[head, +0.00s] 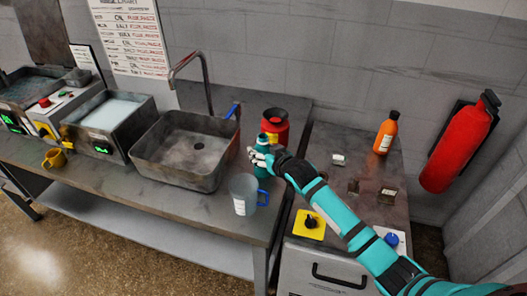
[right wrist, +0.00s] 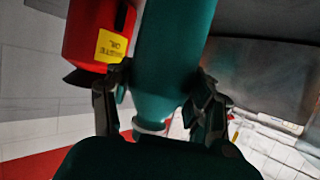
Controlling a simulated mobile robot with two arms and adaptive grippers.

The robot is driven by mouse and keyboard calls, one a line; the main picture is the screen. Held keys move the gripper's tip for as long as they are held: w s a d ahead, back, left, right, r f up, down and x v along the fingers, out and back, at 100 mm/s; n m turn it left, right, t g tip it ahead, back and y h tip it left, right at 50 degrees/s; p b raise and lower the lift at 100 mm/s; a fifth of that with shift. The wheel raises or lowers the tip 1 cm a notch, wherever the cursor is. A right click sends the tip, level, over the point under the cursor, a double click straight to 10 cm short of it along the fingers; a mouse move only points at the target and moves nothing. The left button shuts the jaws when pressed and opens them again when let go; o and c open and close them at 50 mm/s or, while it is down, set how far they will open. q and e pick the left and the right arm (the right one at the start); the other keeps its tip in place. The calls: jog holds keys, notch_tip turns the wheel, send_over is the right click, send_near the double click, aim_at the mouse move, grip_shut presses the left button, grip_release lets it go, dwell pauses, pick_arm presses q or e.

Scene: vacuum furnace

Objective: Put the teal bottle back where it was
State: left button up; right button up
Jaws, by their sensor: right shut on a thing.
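The teal bottle (head: 262,143) is at the right end of the sink bench, just right of the steel sink and in front of a red container with a black top (head: 275,124). My right gripper (head: 259,155) is shut on the bottle. In the right wrist view the bottle (right wrist: 172,55) lies between the two fingers of my right gripper (right wrist: 160,88), its narrow neck and pale ring towards the palm. I cannot tell whether its base touches the bench. My left gripper is not in view.
A clear jug with a blue handle (head: 242,193) stands close in front of the gripper. The sink (head: 185,150) is to the left. An orange bottle (head: 386,133) and small items stand on the right-hand cabinet. A red extinguisher (head: 458,145) hangs on the wall.

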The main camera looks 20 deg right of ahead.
jog(key=o, duration=1.3)
jog(key=shift+r, duration=0.1)
jog(key=b+v, duration=0.1)
jog(key=v, duration=1.1)
jog(key=shift+r, duration=0.1)
